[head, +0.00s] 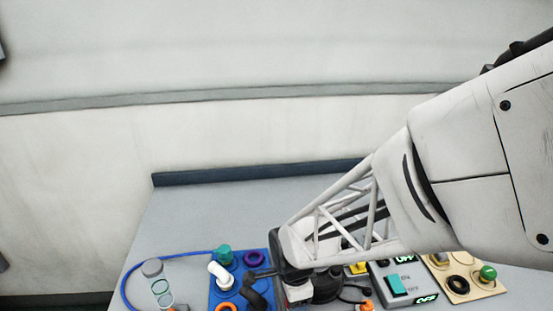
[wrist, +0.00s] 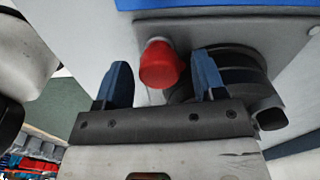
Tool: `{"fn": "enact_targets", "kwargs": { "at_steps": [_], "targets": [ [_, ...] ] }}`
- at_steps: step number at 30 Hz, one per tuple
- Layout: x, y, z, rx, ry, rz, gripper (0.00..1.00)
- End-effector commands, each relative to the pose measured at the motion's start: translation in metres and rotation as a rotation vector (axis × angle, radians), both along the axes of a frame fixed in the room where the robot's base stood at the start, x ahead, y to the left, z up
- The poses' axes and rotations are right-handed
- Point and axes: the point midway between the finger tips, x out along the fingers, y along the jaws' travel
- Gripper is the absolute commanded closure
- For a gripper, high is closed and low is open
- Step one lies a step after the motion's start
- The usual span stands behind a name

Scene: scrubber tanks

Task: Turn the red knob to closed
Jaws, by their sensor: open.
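The red knob (wrist: 160,64) shows in the wrist view on a grey metal panel (wrist: 193,34). My gripper (wrist: 163,82) is open, with one dark blue finger on each side of the knob in the picture. The right finger appears close to the knob; I cannot tell whether either finger touches it. In the head view my arm comes in from the right and its end (head: 268,284) is low over the table. The red knob cannot be made out in the head view.
A black round fitting (wrist: 235,75) sits right of the knob. On the table (head: 200,205) are a blue board (head: 228,262) with coloured parts, a clear cylinder (head: 158,285), a switch box (head: 383,272) and a beige board with a green knob (head: 488,273). The table's back is clear.

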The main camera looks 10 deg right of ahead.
Motion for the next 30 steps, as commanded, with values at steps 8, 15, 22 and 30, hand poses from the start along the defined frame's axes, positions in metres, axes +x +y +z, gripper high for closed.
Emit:
{"fn": "enact_targets", "kwargs": {
  "at_steps": [8, 15, 22, 30],
  "targets": [
    [-0.0002, 0.0001, 0.0000, 0.000, 0.000, 0.178, 0.36],
    [-0.0002, 0.0002, 0.0000, 0.000, 0.001, 0.339, 0.36],
    [-0.0002, 0.0002, -0.0001, -0.001, 0.001, 0.494, 0.36],
    [-0.0003, 0.0002, -0.0001, -0.001, 0.001, 0.676, 0.36]
  ]
}}
